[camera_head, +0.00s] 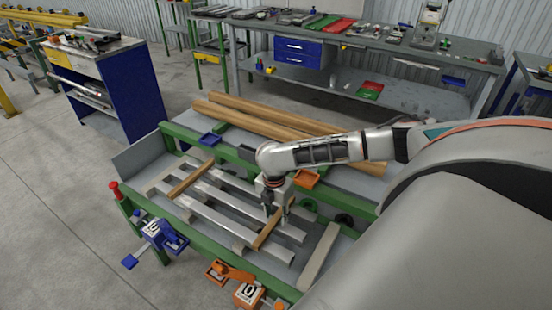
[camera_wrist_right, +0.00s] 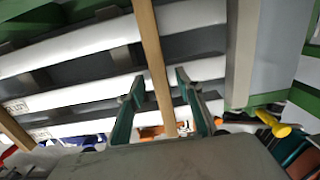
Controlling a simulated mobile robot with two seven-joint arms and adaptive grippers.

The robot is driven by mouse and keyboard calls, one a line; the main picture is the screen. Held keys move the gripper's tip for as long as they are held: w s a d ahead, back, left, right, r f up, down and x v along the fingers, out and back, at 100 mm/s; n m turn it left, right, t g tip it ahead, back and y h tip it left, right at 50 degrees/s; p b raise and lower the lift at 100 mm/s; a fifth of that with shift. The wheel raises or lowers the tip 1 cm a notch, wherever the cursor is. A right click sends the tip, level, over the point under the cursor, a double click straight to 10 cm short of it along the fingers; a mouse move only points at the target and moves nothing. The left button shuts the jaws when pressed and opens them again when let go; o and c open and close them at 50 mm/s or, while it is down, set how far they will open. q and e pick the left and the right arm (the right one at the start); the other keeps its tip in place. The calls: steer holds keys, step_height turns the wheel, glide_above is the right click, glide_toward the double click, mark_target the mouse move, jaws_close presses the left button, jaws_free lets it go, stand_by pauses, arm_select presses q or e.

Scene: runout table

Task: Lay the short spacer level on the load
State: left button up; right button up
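The load is several pale metal bars (camera_head: 222,208) lying side by side on the green-framed runout table (camera_head: 205,146). A short wooden spacer (camera_head: 262,236) lies across the bars towards their right end and looks level. It also shows in the right wrist view (camera_wrist_right: 152,48), crossing the bars. My right gripper (camera_head: 277,214) is low over this spacer. In the wrist view its teal fingers stand on either side of the spacer, with a gap visible at each side. A second wooden spacer (camera_head: 190,180) lies across the bars farther left. My left gripper is out of view.
Long wooden beams (camera_head: 255,117) lie along the table's far side. A greyish cross-piece (camera_head: 318,256) lies right of the bars. Blue and orange clamp-like devices (camera_head: 160,236) are at the near edge.

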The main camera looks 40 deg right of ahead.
mark_target(275, 220)
step_height(275, 220, up, 12)
steer(key=shift+a, duration=0.3)
stand_by(0.3)
steer(key=shift+s+a+f, duration=0.1)
steer(key=shift+s, duration=0.1)
stand_by(0.3)
